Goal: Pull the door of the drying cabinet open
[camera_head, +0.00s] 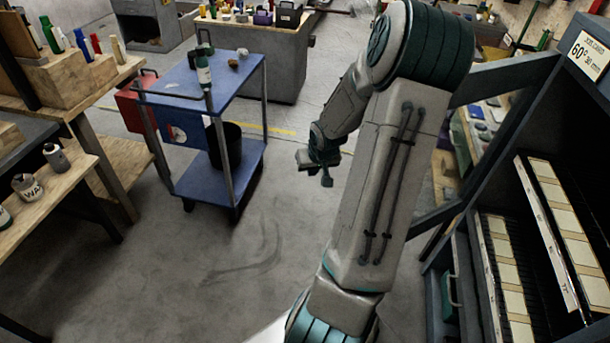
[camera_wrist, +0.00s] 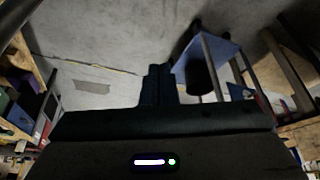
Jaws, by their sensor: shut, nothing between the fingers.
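The drying cabinet (camera_head: 566,92) stands at the right edge of the head view, with a "60° 30 min" sign on top and its inside showing. A dark framed door (camera_head: 510,75) stands swung out from it to the left. I see the room through its pane, and my arm hides its far part. My gripper (camera_head: 318,172) is left of the arm, in open air, apart from the door and cabinet. In the wrist view its fingers (camera_wrist: 157,72) are together with nothing between them. No door handle is clearly visible.
A blue trolley (camera_head: 185,83) with a bottle stands left of my gripper. Wooden benches (camera_head: 90,85) line the left edge. Racks (camera_head: 540,200) of cream blocks fill the cabinet. A teal handle (camera_head: 450,290) shows low beside it. The floor between trolley and arm is clear.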

